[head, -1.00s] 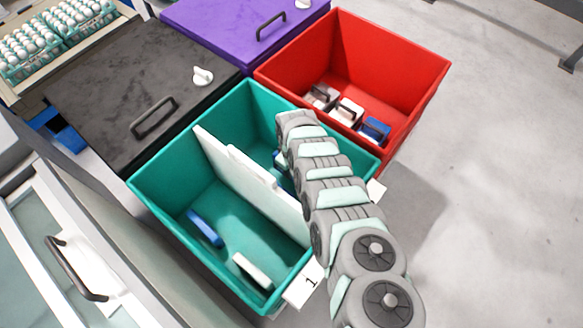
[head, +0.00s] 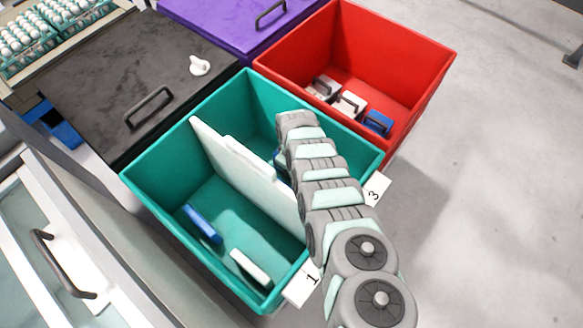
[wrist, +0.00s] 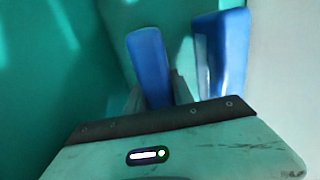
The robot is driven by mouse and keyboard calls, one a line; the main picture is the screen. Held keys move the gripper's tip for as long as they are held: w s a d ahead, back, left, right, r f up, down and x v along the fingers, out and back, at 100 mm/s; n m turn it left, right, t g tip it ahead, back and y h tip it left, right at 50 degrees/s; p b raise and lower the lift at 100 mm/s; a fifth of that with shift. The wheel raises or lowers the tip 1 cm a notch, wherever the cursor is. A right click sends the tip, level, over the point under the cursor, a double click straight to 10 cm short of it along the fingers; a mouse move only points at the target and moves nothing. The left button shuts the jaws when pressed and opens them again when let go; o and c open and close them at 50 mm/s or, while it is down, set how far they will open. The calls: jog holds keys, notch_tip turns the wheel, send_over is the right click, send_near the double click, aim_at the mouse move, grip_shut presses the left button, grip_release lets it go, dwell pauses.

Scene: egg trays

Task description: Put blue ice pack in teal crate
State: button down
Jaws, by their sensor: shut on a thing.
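The teal crate (head: 167,194) stands open, split by a white divider (head: 236,166). In the wrist view, my gripper (wrist: 157,92) is shut on a blue ice pack (wrist: 150,62), which stands upright between the fingers inside the crate. A second blue ice pack (wrist: 226,45) stands just right of it, beside the pale divider. In the head view my arm reaches into the compartment right of the divider and hides my gripper. In the left compartment lie another blue ice pack (head: 202,224) and a white one (head: 251,267).
A red crate (head: 405,92) behind right holds two pale handled blocks (head: 348,104) and a blue one (head: 378,122). A black lid (head: 95,75) and a purple lid (head: 225,25) lie behind. The crate walls and divider are close around my gripper.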

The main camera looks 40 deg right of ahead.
jog(key=shift+f+b, duration=0.35)
jog(key=shift+f, duration=0.1)
jog(key=c, duration=1)
grip_release()
notch_tip(320, 180, up, 10)
jog(key=p, duration=0.8)
jog(key=shift+d, duration=0.15)
jog(key=shift+r+p, duration=0.35)
jog(key=shift+r, duration=0.1)
